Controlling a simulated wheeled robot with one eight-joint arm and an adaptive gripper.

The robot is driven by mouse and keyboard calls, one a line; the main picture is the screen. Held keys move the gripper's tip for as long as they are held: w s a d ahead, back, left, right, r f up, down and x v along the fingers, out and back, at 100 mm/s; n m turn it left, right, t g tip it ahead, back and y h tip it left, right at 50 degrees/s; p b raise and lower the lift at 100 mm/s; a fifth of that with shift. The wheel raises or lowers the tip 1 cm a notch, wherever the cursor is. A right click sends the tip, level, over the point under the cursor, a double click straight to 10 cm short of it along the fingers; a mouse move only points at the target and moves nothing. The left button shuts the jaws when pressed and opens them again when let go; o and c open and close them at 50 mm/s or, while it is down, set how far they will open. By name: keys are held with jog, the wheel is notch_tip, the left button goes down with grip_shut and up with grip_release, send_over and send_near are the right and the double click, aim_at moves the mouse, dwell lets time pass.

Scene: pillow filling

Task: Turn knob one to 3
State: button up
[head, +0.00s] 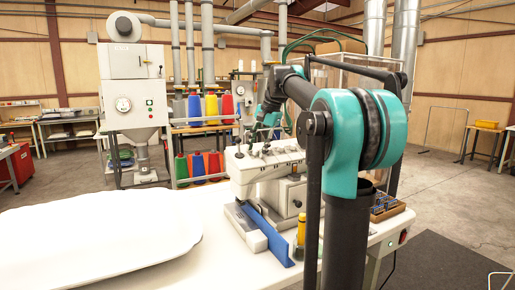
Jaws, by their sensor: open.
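A white sewing machine (258,178) stands on the white table. Several small dark knob-like parts sit along its top, with one at the left end (239,153). No numbers can be read on them, and I cannot tell which one is knob one. My teal and black arm reaches from the right front over the machine. My gripper (257,131) is small and dark in this view, at the top of the machine near these parts. It is open, and nothing shows between its fingers. I cannot tell whether it touches a knob.
A white pillow (95,240) lies on the table at left. A blue strip (270,238) and a yellow spool (301,230) are at the machine's front. A wooden tray (392,208) of small parts sits at right. Coloured thread cones (211,106) stand on a rack behind.

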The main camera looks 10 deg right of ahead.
jog(key=shift+r, duration=0.15)
jog(key=v, duration=1.1)
jog(key=shift+r, duration=0.35)
jog(key=shift+s+d, duration=0.1)
jog(key=shift+d, duration=0.05)
